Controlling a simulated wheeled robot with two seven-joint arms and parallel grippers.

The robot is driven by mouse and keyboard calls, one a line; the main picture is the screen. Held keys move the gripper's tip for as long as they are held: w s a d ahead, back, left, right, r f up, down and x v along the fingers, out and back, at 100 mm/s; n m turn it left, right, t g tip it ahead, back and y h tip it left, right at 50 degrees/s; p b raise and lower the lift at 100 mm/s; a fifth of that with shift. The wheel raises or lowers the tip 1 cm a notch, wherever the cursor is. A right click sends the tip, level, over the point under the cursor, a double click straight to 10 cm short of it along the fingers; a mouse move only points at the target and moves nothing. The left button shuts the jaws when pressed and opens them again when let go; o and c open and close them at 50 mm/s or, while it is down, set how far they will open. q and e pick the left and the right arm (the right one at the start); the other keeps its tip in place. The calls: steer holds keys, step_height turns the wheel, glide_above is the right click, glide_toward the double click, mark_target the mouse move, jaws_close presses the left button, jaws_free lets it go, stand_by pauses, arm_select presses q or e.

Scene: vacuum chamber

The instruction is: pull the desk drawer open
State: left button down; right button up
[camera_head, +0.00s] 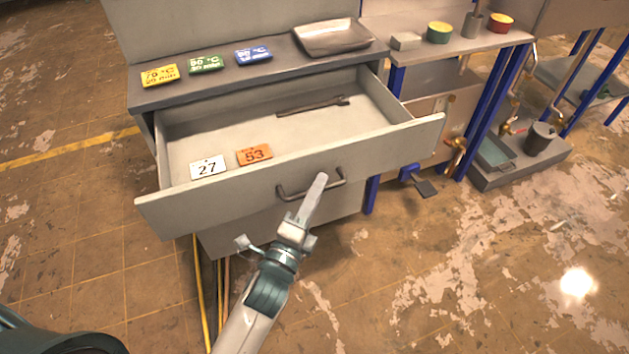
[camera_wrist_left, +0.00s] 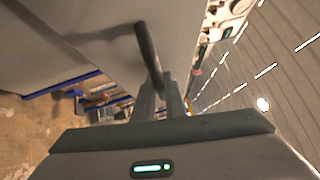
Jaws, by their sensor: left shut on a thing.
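The desk drawer (camera_head: 290,172) stands well out from the grey desk (camera_head: 128,90), with its inside in plain view. A dark bar handle (camera_head: 289,196) is on its front panel. My left gripper (camera_head: 321,182) is at the middle of that handle, shut on it. In the left wrist view the handle (camera_wrist_left: 148,48) runs down between the fingers of the gripper (camera_wrist_left: 163,95). A white tag marked 27 (camera_head: 208,168), an orange tag marked 53 (camera_head: 254,155) and a dark wrench (camera_head: 312,106) lie in the drawer. My right gripper is not in view.
Yellow, green and blue tags (camera_head: 206,64) and a metal tray (camera_head: 333,37) lie on the desk top. A blue-legged bench (camera_head: 450,42) with small round tins stands to the right. The floor (camera_head: 470,290) at the front right is clear.

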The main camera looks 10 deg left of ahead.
arm_select(q)
steer(key=c, duration=2.1)
jaws_free()
steer(key=shift+s, duration=0.1)
steer(key=b+v, duration=0.3)
steer(key=v, duration=1.4)
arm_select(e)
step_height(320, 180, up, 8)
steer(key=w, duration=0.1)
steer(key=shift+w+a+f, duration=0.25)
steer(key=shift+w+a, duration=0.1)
arm_select(q)
steer(key=shift+s+f, duration=0.1)
